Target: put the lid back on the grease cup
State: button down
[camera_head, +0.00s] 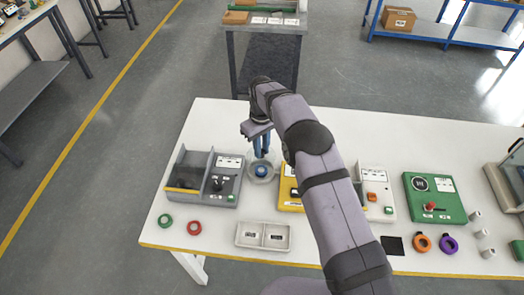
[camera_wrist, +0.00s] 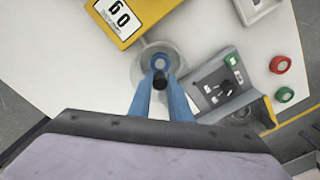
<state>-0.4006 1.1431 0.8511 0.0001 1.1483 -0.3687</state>
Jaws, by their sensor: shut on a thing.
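The grease cup (camera_head: 261,174) is a round grey dish with a blue centre, on the white table left of the middle. It also shows in the wrist view (camera_wrist: 178,50), just beyond my fingertips. My gripper (camera_head: 262,155) points down over the cup, its two blue fingers close together. In the wrist view my gripper (camera_wrist: 160,79) is shut on a small dark knob, which I take to be the lid's (camera_wrist: 160,82). The rest of the lid is hard to tell from the blue centre. I cannot tell whether lid and cup touch.
A grey device (camera_head: 222,186) stands close left of the cup, a yellow one (camera_head: 287,190) close right. A green box (camera_head: 434,198) stands farther right.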

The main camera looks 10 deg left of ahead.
aim_at(262, 160)
jog(key=shift+s, duration=0.1)
jog(key=shift+f, duration=0.2)
jog(key=shift+f+b, duration=2)
jog(key=shift+f, duration=1)
jog(key=shift+f+b, duration=0.2)
jog(key=shift+b, duration=0.1)
dwell(0.5)
dwell(0.3)
jog(key=c, duration=1.6)
grip_release()
jog(key=shift+o, duration=0.8)
jog(key=o, duration=0.4)
jog(key=shift+c, duration=0.2)
